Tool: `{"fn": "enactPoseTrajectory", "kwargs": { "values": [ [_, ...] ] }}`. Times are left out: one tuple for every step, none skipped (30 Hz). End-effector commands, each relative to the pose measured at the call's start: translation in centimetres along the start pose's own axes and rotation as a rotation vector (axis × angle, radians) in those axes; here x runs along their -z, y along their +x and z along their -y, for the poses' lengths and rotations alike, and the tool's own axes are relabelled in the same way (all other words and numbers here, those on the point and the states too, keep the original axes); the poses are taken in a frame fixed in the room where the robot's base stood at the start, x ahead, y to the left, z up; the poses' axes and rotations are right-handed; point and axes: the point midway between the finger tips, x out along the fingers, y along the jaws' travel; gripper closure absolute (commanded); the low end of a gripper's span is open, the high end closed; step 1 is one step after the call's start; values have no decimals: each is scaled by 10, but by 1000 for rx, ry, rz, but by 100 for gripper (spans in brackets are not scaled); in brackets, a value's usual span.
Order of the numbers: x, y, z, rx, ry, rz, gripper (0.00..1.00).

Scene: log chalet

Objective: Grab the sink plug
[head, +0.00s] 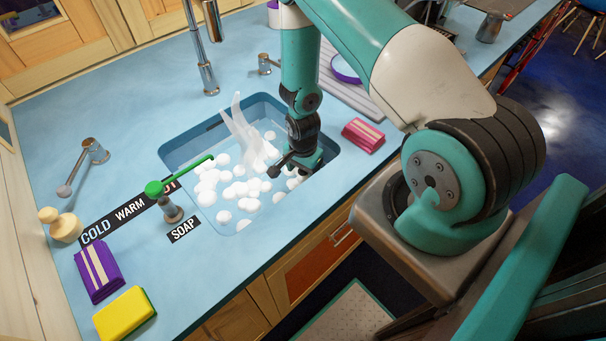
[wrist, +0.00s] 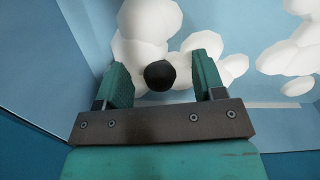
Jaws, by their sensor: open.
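In the wrist view a dark round knob (wrist: 159,75), which looks like the top of the sink plug, shows between the two teal fingers of my gripper (wrist: 159,84). The fingers are open, with a gap on each side of the knob. White foam surrounds the knob and hides whatever is below it. In the head view my gripper is down inside the right part of the sink (head: 170,158), and its fingertips and the plug are hidden.
Foam blobs (head: 238,190) and a pale translucent splash-like shape (head: 246,132) fill the sink. The sink walls are close to my gripper.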

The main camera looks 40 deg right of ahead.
Motion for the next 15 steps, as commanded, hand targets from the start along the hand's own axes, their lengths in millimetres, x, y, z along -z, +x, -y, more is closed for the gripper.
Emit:
{"fn": "enactPoseTrajectory", "kwargs": {
  "values": [
    [0, 5, -1, -2, 0, 1, 37],
    [0, 9, -1, -1, 0, 1, 37],
    [0, 14, -1, -1, 0, 0, 37],
    [0, 17, -1, -1, 0, 1, 37],
    [0, 19, -1, -1, 0, 1, 37],
    [0, 22, 0, 0, 0, 0, 37],
    [0, 22, 0, 0, 0, 0, 37],
    [0, 23, 0, 1, 0, 0, 37],
    [0, 24, 0, 1, 0, 0, 37],
    [0, 24, 0, 1, 0, 0, 37],
    [0, 24, 0, 1, 0, 0, 37],
    [0, 24, 0, 1, -1, 0, 37],
    [0, 24, 0, 1, -1, 0, 37],
    [0, 24, 0, 1, -1, 0, 39],
    [0, 24, 0, 1, -1, 0, 48]
  ]
}}
